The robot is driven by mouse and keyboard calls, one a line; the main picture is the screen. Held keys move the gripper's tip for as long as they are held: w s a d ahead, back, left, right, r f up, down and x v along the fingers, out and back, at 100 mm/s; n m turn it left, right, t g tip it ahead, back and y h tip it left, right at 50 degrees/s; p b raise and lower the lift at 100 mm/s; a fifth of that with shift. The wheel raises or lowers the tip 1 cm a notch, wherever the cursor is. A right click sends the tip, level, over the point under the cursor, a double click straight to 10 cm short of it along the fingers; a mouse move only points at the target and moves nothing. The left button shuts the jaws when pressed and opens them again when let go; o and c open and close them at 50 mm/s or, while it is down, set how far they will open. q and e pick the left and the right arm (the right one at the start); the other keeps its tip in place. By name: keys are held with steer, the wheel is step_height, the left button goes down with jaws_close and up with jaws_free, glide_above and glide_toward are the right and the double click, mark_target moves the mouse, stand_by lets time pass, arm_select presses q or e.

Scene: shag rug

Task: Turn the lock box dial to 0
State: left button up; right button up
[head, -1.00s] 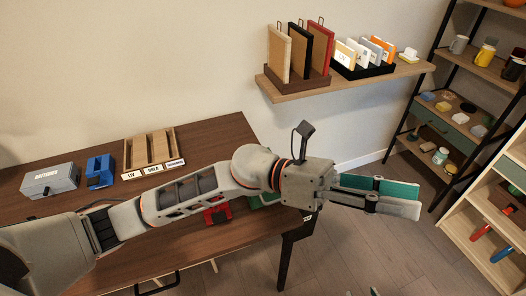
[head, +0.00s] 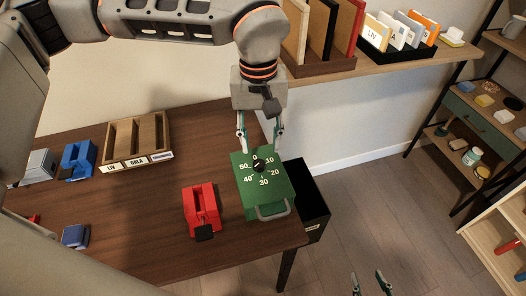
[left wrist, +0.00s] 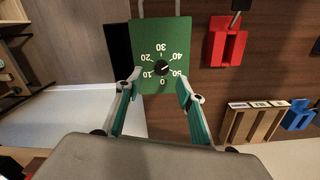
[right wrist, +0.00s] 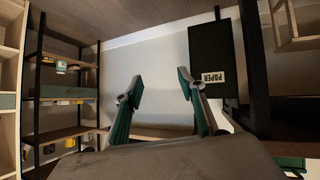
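The green lock box (head: 264,196) stands at the right end of the wooden table, its numbered face up and a metal handle at its front. The black dial (head: 259,165) is at the middle of that face. In the left wrist view the dial (left wrist: 162,68) has a light mark that seems to point near 50. My left gripper (head: 260,150) is open above the back edge of the box, fingers down; in the left wrist view its fingers (left wrist: 157,88) straddle the dial area without touching the dial. My right gripper (head: 371,284) is open and empty, low over the floor.
A red device (head: 202,209) sits just left of the box. Blue devices (head: 78,160) and a labelled wooden tray (head: 137,141) are farther left. A black bin (head: 310,200) stands right of the table. A wall shelf (head: 330,68) is behind.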

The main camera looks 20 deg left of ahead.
mark_target(259, 163)
arm_select(q)
steer(key=shift+w+a+f, duration=0.1)
steer(key=shift+w+a, duration=0.1)
steer(key=shift+a, duration=0.15)
steer(key=shift+f, duration=0.35)
step_height(259, 163, down, 5)
steer(key=shift+s+f+b, duration=0.1)
steer(key=shift+b, duration=0.2)
steer(key=shift+f, duration=0.7)
jaws_close()
arm_select(e)
steer(key=shift+s+d+f, duration=0.2)
steer(key=shift+f, duration=0.25)
